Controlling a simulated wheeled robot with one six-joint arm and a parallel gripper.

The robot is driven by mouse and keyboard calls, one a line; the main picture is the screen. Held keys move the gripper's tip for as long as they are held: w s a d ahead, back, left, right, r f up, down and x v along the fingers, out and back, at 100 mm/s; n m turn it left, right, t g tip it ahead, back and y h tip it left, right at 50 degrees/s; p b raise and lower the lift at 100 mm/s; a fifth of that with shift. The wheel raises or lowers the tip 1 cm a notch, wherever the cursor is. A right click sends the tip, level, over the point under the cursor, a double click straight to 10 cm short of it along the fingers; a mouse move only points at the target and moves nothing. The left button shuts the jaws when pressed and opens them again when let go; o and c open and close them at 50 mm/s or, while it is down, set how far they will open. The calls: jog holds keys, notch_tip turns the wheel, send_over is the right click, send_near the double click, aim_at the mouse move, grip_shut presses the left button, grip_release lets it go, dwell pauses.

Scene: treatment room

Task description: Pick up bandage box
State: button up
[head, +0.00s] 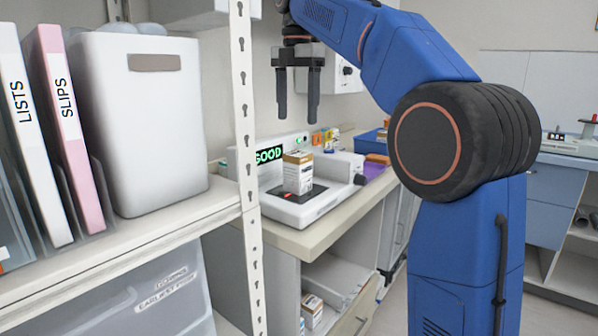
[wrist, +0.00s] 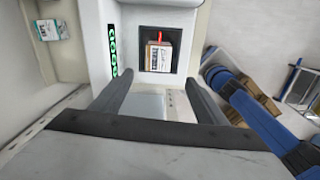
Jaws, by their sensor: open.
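The bandage box, likely the small white and brown carton (head: 298,172), stands upright on the dark plate of a white device (head: 320,203) on the counter. In the wrist view the carton (wrist: 159,56) shows from above, beyond the fingertips, with a red mark beside it. My gripper (head: 298,108) is open and empty, pointing down above the device and apart from the carton. In the wrist view its two dark fingers (wrist: 162,85) are spread wide. The device's display (head: 268,155) reads "GOOD" in green.
A metal shelf upright (head: 244,120) stands left of the counter, with a white bin (head: 140,120) and binders on the shelf. A blue tray (head: 371,142) and small coloured items sit behind the device. More cartons (head: 312,306) lie in an open drawer below.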

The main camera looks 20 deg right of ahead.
aim_at(295, 153)
jog(key=shift+n, duration=0.5)
jog(key=f, duration=0.7)
jog(key=w+f, duration=0.1)
jog(key=f, duration=0.3)
jog(key=shift+w+f, duration=0.1)
jog(key=shift+f, duration=0.15)
jog(key=shift+d+f, duration=0.15)
jog(key=shift+f, duration=1.2)
jog(key=shift+d+f, duration=0.15)
jog(key=shift+f, duration=1.2)
jog(key=shift+c, duration=0.7)
jog(key=c, duration=1.1)
